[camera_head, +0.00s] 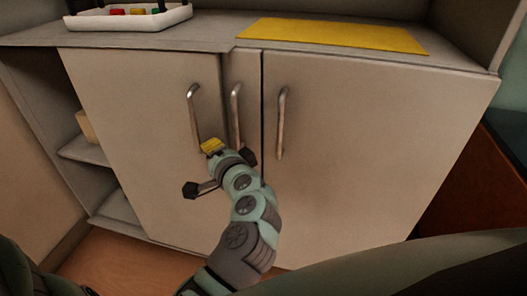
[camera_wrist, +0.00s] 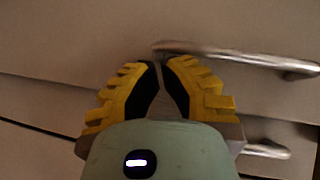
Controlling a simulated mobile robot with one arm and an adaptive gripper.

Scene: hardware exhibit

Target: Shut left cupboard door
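The left cupboard door (camera_head: 137,120) is a pale panel with an upright metal handle (camera_head: 193,118) near its right edge. Left of it is a gap through which shelves show, so this side stands open. My gripper (camera_head: 211,146) is in front of the cupboard, by the lower end of that handle. In the wrist view its yellow fingers (camera_wrist: 160,68) have their tips almost together, with a narrow wedge between the black pads. One end of a handle (camera_wrist: 240,58) lies just beyond the tips; I see no grip on it. Whether they touch is unclear.
A narrow middle panel has its own handle (camera_head: 236,112), and the right door (camera_head: 370,150) has another (camera_head: 281,122). On the cupboard top are a white tray (camera_head: 128,22) with coloured pieces and a yellow mat (camera_head: 335,36). A pale block (camera_head: 86,127) sits on the exposed shelf.

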